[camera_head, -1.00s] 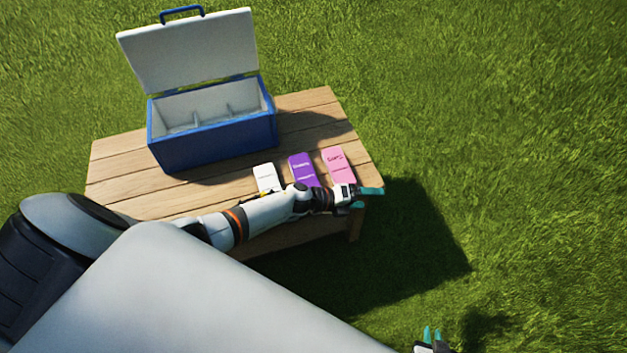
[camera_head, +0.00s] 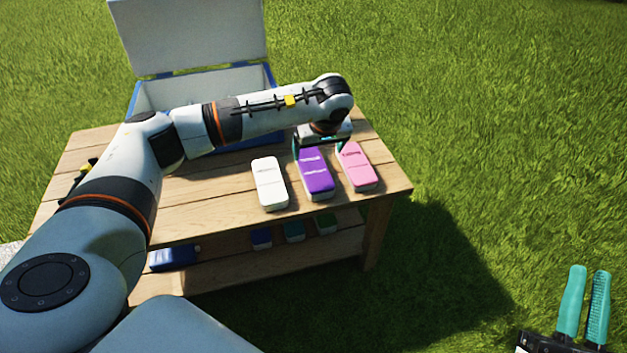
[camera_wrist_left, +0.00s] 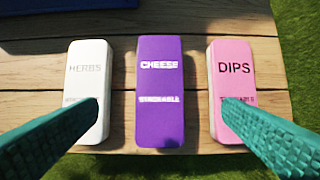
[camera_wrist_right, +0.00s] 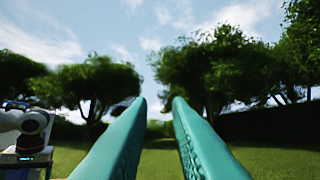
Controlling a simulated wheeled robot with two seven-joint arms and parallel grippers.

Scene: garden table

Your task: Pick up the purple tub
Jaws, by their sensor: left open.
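The purple tub (camera_head: 317,178) lies on the wooden table between a white tub and a pink tub. In the left wrist view the purple tub (camera_wrist_left: 160,100) reads "CHEESE" and sits midway between my fingers. My left gripper (camera_head: 320,147) is open above the far end of the purple tub, pointing down, with its fingers spread wider than the tub. In the left wrist view its fingertips (camera_wrist_left: 160,106) appear over the white and pink tubs; contact cannot be told. My right gripper (camera_head: 585,308) is open and empty, off the table's right side; its fingers also show in the right wrist view (camera_wrist_right: 161,106).
The white "HERBS" tub (camera_head: 269,184) and pink "DIPS" tub (camera_head: 358,168) stand close on either side. An open blue cooler (camera_head: 200,92) stands behind my left arm. Several items lie on the table's lower shelf (camera_head: 270,262). Grass lies to the right.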

